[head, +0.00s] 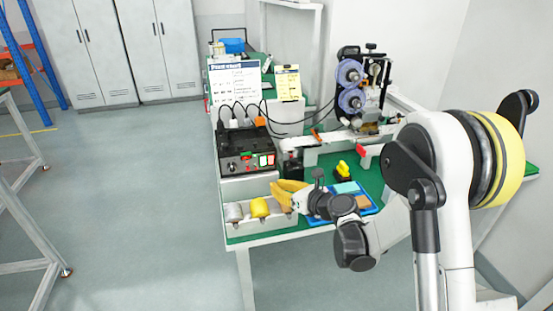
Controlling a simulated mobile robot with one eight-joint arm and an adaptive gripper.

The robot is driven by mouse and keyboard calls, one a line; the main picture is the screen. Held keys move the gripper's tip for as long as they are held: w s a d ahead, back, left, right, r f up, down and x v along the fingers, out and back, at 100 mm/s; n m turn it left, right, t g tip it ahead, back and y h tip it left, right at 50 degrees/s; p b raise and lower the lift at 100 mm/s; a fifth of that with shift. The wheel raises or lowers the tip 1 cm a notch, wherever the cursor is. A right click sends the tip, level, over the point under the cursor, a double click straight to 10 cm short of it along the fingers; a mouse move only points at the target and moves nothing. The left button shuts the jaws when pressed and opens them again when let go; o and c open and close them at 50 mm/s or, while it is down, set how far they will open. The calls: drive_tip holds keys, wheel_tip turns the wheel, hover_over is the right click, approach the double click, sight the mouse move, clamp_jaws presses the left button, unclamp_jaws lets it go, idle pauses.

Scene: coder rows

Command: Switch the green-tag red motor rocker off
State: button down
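The black control box (247,150) stands on the left part of the green bench. Its front carries small knobs at the left and lit red and green parts (265,160) at the right. They are too small to tell which one is the green-tag red motor rocker or which way it is tipped. My gripper (280,190), with yellow fingers, is low in front of the box and to its right, apart from it. The fingers point left, above the bench's front edge. I cannot tell whether they are open or shut.
A grey tray (236,222) with a yellow roll (259,208) lies left of my gripper. A blue tray (372,207) sits behind my wrist. A machine with purple reels (350,72) stands at the back right. Cables run behind the box.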

idle(0.3)
drive_tip(key=p, duration=0.2)
approach(265, 163)
drive_tip(key=shift+s+a+x, duration=0.1)
drive_tip(key=shift+s+x, duration=0.05)
drive_tip(key=shift+x, duration=1.4)
drive_tip(key=shift+s+a+x, duration=0.1)
drive_tip(key=shift+s+x, duration=0.05)
drive_tip(key=shift+x, duration=1.45)
drive_tip(key=shift+w+f, duration=0.1)
drive_tip(key=shift+f, duration=0.05)
drive_tip(key=shift+w+a, duration=0.1)
drive_tip(key=shift+w, duration=0.2)
drive_tip(key=shift+w+a, duration=0.1)
drive_tip(key=shift+w, duration=0.2)
drive_tip(key=shift+s, duration=0.1)
drive_tip(key=shift+s+d+b, duration=0.25)
drive_tip(key=shift+s+b, duration=0.15)
drive_tip(key=shift+s, duration=0.25)
drive_tip(key=shift+s, duration=0.1)
